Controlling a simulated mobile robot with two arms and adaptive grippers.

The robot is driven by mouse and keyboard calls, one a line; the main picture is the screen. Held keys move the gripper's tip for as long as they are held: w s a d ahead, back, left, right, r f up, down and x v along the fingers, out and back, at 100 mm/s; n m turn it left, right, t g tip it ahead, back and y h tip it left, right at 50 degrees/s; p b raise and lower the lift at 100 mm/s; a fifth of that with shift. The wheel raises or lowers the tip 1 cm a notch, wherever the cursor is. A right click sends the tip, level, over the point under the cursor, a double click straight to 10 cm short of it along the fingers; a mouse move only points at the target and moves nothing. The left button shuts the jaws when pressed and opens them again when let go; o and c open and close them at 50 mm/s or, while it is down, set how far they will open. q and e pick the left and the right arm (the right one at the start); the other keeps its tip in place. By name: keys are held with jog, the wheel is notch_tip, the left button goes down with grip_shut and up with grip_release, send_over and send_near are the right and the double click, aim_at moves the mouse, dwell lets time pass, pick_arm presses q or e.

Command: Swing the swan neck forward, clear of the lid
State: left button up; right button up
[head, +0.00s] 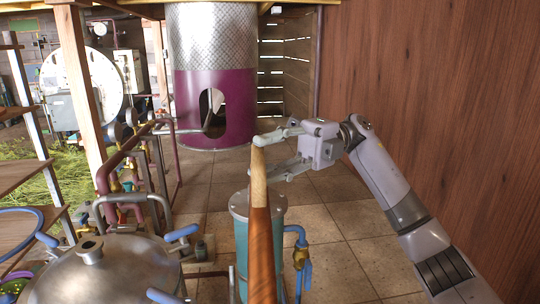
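A long tapering copper-brown piece, which I take to be the swan neck (260,225), rises from the bottom edge of the head view. Its paler narrow end is near the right gripper. It passes in front of the teal cylinder (240,238). The domed steel lid (125,272) with its short central port is at the lower left, apart from the neck in the picture. My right gripper (264,157) has its fingers spread, one at the neck's top end and one lower behind its right edge. Whether they touch it is unclear. My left gripper is out of view.
Blue-handled fittings (182,233) stand around the lid. Red pipes (107,180) run behind it. A purple vessel (214,105) stands at the back. A wooden wall (430,80) closes the right side. The tiled floor (335,225) shows bare patches.

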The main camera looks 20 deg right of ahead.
jog(key=shift+w+a, duration=0.1)
jog(key=shift+a, duration=0.35)
jog(key=v, duration=1.2)
